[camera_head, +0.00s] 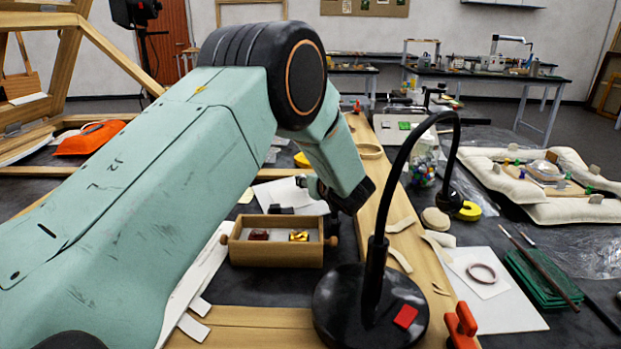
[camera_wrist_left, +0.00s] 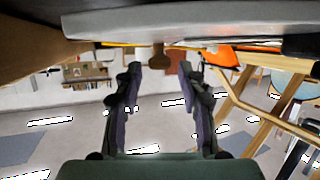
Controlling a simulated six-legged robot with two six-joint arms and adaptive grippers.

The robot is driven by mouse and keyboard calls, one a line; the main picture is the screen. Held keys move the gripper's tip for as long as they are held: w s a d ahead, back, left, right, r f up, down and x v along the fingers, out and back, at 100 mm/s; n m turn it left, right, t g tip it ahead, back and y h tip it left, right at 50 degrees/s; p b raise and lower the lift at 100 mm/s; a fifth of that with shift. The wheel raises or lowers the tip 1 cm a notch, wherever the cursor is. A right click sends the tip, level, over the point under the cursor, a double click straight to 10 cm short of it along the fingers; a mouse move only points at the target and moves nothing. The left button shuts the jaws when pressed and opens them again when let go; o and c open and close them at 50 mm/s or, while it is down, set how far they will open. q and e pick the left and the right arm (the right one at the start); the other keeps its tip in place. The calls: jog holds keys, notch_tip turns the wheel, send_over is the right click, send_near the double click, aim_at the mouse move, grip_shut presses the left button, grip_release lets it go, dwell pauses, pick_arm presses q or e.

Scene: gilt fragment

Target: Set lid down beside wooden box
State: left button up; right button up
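The wooden box (camera_head: 275,252) stands on the dark table in the head view. It is open at the top, with a red piece and a gold piece inside and a round knob at each end. My left gripper (camera_head: 310,186) is behind and above the box's right end, partly hidden by my arm. In the left wrist view my left gripper (camera_wrist_left: 160,68) is open, its fingers apart. A brown knob-shaped piece (camera_wrist_left: 159,56) shows between and beyond the fingertips; I cannot tell whether it belongs to the lid or the box. I cannot make out the lid for certain.
A black lamp (camera_head: 370,305) with a curved neck stands right of the box. Pale strips (camera_head: 399,259) lie on the wooden board beside it. White papers (camera_head: 290,195) lie behind the box. An orange bag (camera_head: 90,137) is at far left. Some dark tabletop around the box is bare.

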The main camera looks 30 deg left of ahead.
pick_arm(q)
jog(key=shift+s+d+f, duration=0.1)
jog(key=shift+s+f, duration=0.15)
jog(key=shift+f, duration=0.45)
jog(key=shift+w+r, duration=0.1)
jog(key=shift+r, duration=0.15)
jog(key=shift+d+r, duration=0.15)
jog(key=shift+r, duration=0.1)
jog(key=p+v, duration=0.1)
jog(key=v, duration=0.2)
jog(key=r+v, duration=0.1)
jog(key=v, duration=0.3)
jog(key=shift+w+p, duration=0.1)
jog(key=shift+p, duration=0.25)
jog(key=shift+f, duration=0.15)
jog(key=shift+w, duration=0.1)
